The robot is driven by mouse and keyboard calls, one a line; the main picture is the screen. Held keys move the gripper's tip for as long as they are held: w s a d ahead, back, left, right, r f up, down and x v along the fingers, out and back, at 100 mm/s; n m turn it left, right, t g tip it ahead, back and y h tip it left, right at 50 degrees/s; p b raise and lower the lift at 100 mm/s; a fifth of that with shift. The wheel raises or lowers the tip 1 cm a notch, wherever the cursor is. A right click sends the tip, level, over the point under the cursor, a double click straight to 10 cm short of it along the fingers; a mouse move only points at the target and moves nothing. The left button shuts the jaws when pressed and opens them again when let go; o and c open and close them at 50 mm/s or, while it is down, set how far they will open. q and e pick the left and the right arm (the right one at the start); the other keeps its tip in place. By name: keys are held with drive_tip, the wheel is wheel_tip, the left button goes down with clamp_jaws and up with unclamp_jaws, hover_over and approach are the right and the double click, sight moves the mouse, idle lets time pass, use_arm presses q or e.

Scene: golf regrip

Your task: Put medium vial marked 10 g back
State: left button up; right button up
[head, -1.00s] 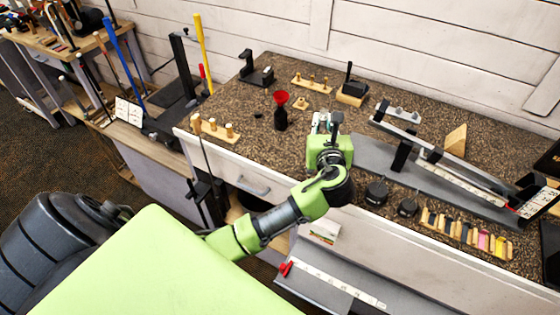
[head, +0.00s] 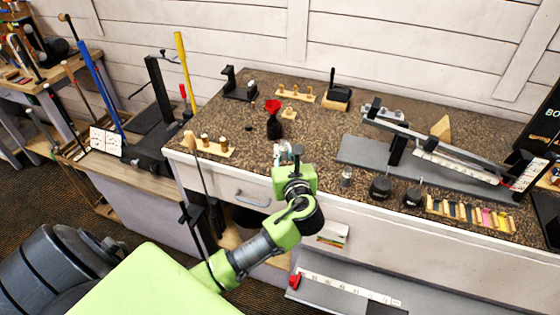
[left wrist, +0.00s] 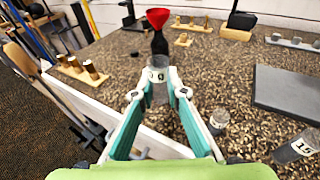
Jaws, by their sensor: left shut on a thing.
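My left gripper (head: 287,153) is near the worktop's front edge. In the left wrist view its teal fingers (left wrist: 158,95) are shut on a clear vial (left wrist: 158,88), whose label is partly covered and reads about "0 g". A black bottle with a red funnel (left wrist: 158,18) stands beyond it; the funnel also shows in the head view (head: 273,106). A second small vial (left wrist: 219,120) stands to the right of the fingers, also in the head view (head: 346,177). A vial marked 15 (left wrist: 299,148) is at the lower right. My right gripper is not in view.
A wooden rack with metal cylinders (head: 209,146) lies at the left. Another rack (head: 296,93) and a small wooden block (head: 289,113) are behind. A grey plate with a beam (head: 360,152), dark round weights (head: 381,187) and a sample rack (head: 470,212) are right. Speckled worktop is bare mid-left.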

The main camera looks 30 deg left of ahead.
sight(283, 159)
use_arm(q)
drive_tip(key=shift+w+a+f, duration=0.35)
drive_tip(key=shift+a+f, duration=0.05)
drive_tip(key=shift+f, duration=0.25)
drive_tip(key=shift+w+a+f, duration=0.3)
drive_tip(key=shift+a+f, duration=0.1)
drive_tip(key=shift+f, duration=0.2)
drive_tip(key=shift+w+a+f, duration=0.3)
drive_tip(key=shift+a+f, duration=0.05)
drive_tip(key=shift+f, duration=0.25)
wheel_tip(283, 159, down, 2)
drive_tip(key=shift+a+f+p, duration=0.1)
drive_tip(key=shift+f+p, duration=0.05)
drive_tip(key=shift+p, duration=0.15)
drive_tip(key=shift+w+f, duration=0.1)
drive_tip(key=shift+f, duration=0.4)
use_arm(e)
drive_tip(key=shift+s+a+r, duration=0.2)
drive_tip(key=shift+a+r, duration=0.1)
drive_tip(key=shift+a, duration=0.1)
use_arm(q)
drive_tip(key=shift+f, duration=0.1)
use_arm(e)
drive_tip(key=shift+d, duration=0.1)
use_arm(q)
drive_tip(key=o, duration=0.8)
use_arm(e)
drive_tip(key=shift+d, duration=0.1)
